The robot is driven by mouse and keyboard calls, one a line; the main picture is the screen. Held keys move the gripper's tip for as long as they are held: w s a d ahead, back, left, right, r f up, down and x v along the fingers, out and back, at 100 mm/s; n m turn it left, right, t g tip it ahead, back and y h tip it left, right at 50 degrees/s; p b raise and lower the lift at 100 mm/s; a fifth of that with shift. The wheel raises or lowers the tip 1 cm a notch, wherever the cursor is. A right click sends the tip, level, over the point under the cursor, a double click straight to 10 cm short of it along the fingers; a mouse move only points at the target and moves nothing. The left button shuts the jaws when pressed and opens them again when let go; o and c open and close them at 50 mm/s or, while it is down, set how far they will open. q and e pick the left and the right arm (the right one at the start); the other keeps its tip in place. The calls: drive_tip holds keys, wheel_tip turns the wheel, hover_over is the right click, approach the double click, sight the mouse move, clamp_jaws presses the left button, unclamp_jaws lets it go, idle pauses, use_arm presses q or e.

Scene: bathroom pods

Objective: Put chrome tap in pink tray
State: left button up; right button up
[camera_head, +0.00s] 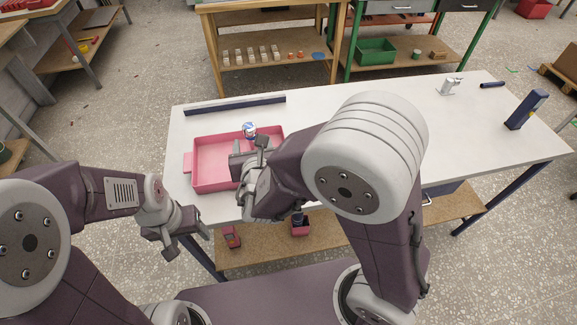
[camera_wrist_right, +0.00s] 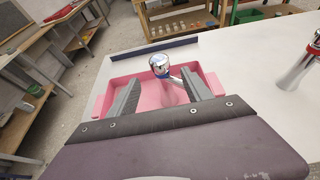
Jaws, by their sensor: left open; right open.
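A chrome tap (camera_head: 249,130) with a rounded shiny head and a bit of blue is at the pink tray (camera_head: 212,183), near its far wall. In the right wrist view the tap (camera_wrist_right: 160,65) shows just beyond my fingertips, over the tray's pink floor. My right gripper (camera_head: 250,158) is open over the tray, on the near side of the tap; I see no grip on it. My left gripper (camera_head: 182,232) is open and empty, off the table's near left edge. My right arm hides the tray's right part.
Another chrome tap-like fitting (camera_head: 447,88) stands at the table's far right, near a dark cylinder (camera_head: 492,85) and a dark blue upright block (camera_head: 526,109). A dark bar (camera_head: 235,104) lies behind the tray.

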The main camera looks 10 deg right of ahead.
drive_tip(key=s+d+f+m+g+h, duration=0.2)
drive_tip(key=d+m+h, duration=0.1)
drive_tip(key=d+m, duration=0.3)
drive_tip(key=s+d+f+m+g+h, duration=0.2)
drive_tip(key=d+m+g+h, duration=0.15)
drive_tip(key=d, duration=0.55)
drive_tip(key=s+d+f+m+g+y, duration=0.1)
drive_tip(key=s+d+f+m+g, duration=0.45)
drive_tip(key=s+m, duration=0.5)
drive_tip(key=a+m+y, duration=0.1)
drive_tip(key=m, duration=0.4)
drive_tip(key=s+a+f+m+g+y, duration=0.1)
drive_tip(key=m+y, duration=0.1)
drive_tip(key=m, duration=0.4)
drive_tip(key=s+a+m+y, duration=0.1)
drive_tip(key=m+y, duration=0.1)
drive_tip(key=m, duration=0.3)
drive_tip(key=shift+a+f+m+y, duration=0.15)
drive_tip(key=shift+a+m+y, duration=0.15)
drive_tip(key=shift+a, duration=0.1)
drive_tip(key=shift+s+r+p, duration=0.1)
drive_tip(key=shift+r+p, duration=0.45)
